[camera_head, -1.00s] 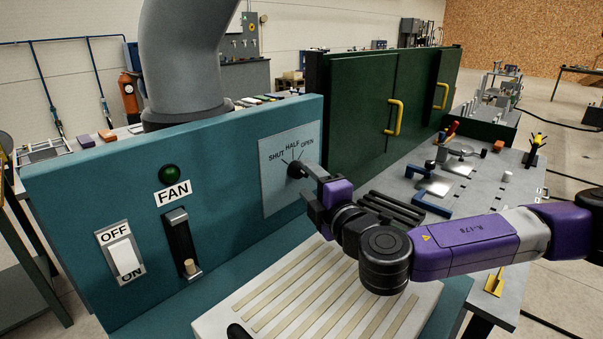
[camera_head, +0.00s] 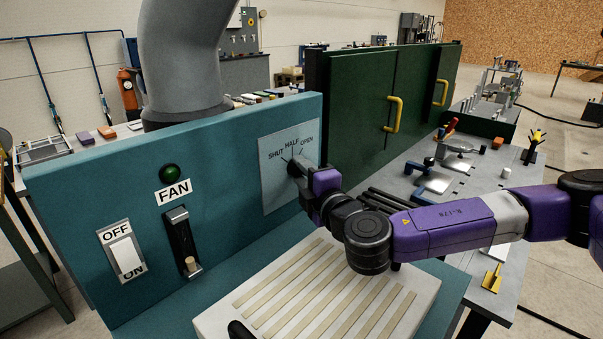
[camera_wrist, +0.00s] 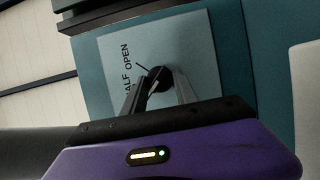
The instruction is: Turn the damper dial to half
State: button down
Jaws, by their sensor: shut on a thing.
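The damper dial (camera_head: 294,168) is a small dark knob on a pale plate (camera_head: 277,192) marked SHUT, HALF and OPEN, set in the teal panel. In the wrist view the dark dial (camera_wrist: 160,77) sits between the two fingers of my gripper (camera_wrist: 158,92), which is shut on it. In the head view my gripper (camera_head: 304,177) reaches the dial from the right and partly covers it. The word OPEN and part of HALF show sideways in the wrist view. I cannot clearly tell which mark the dial's pointer faces.
Left on the panel are a green lamp (camera_head: 170,173), a FAN label, a slotted lever (camera_head: 183,242) and an OFF/ON switch (camera_head: 122,252). A slatted pale board (camera_head: 330,292) lies below my arm. A green cabinet (camera_head: 360,100) with yellow handles stands behind.

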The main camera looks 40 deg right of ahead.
jog(key=shift+m, duration=0.4)
jog(key=shift+d+r+m+g+y+p, duration=0.15)
jog(key=shift+m+g+y+p, duration=0.45)
jog(key=shift+m, duration=1)
jog(key=shift+a+r+m+g+y+p, duration=0.1)
jog(key=shift+m+g+y+p, duration=0.4)
jog(key=shift+m, duration=1.1)
jog(key=shift+d+y, duration=0.1)
jog(key=shift+y, duration=0.2)
jog(key=c, duration=1)
grip_release()
jog(key=shift+o, duration=0.2)
jog(key=b+v, duration=0.2)
jog(key=v, duration=0.6)
